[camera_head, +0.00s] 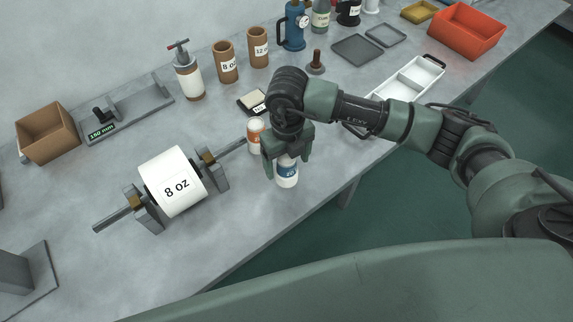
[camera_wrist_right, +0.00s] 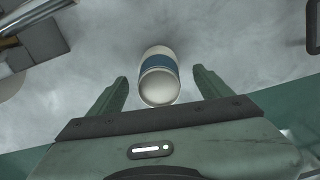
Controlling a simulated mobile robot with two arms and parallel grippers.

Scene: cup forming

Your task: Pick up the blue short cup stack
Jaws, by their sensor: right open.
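The blue short cup stack (camera_head: 287,173), white with a blue band, stands upright on the grey table near its front edge. In the right wrist view the cup stack (camera_wrist_right: 159,77) lies between and slightly beyond the two fingertips, with clear gaps on both sides. My right gripper (camera_head: 283,172) is open and pointed down over the stack, its fingers beside it; the wrist view shows both fingers (camera_wrist_right: 160,80) apart. The gripper hides the top of the stack in the head view. My left gripper is not in view.
An orange-banded cup stack (camera_head: 255,134) stands just behind and left of my right gripper. A large 8 oz paper roll (camera_head: 174,182) on a metal stand is to the left. A white divided tray (camera_head: 425,75) and a red bin (camera_head: 466,32) are at the right.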

